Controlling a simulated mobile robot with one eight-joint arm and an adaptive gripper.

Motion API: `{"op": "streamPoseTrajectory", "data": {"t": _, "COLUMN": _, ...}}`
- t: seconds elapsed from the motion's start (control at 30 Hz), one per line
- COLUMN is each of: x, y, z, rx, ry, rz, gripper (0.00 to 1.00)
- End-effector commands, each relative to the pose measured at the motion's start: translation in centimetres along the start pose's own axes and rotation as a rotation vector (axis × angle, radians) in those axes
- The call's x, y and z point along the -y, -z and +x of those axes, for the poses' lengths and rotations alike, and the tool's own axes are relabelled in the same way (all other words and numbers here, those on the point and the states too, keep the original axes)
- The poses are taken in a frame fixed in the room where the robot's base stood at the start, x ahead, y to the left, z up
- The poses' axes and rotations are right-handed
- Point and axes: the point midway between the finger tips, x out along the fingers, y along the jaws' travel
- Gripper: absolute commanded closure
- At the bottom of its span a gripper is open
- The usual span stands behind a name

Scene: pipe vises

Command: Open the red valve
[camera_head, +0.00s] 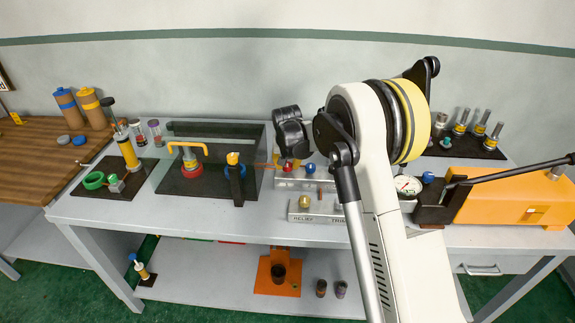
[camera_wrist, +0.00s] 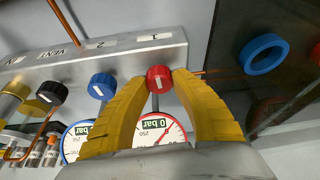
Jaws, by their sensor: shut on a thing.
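The red valve (camera_wrist: 158,79) is a round knob with a white mark, on a grey metal block (camera_wrist: 130,58) near the label "1" in the wrist view. The yellow fingers of my gripper (camera_wrist: 158,84) close on it from both sides. A gauge (camera_wrist: 160,130) marked "0 bar" shows between the fingers in the wrist view.
A blue knob (camera_wrist: 102,86) and a black knob (camera_wrist: 52,93) sit beside the red valve. A front block labelled "RELIEF" carries a yellow knob (camera_head: 304,202). A dark tray (camera_head: 168,178) with a yellow-handled fitting stands left. An orange machine (camera_head: 505,196) stands right.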

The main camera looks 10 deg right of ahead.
Motion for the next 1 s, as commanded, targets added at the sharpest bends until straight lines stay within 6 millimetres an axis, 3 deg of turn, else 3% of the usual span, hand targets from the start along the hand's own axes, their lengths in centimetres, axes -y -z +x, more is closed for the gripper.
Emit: {"op": "streamPoseTrajectory", "data": {"t": 1.0, "x": -0.06, "y": -0.01, "z": 0.07, "rx": 0.001, "ry": 0.348, "rz": -0.835, "gripper": 1.0}}
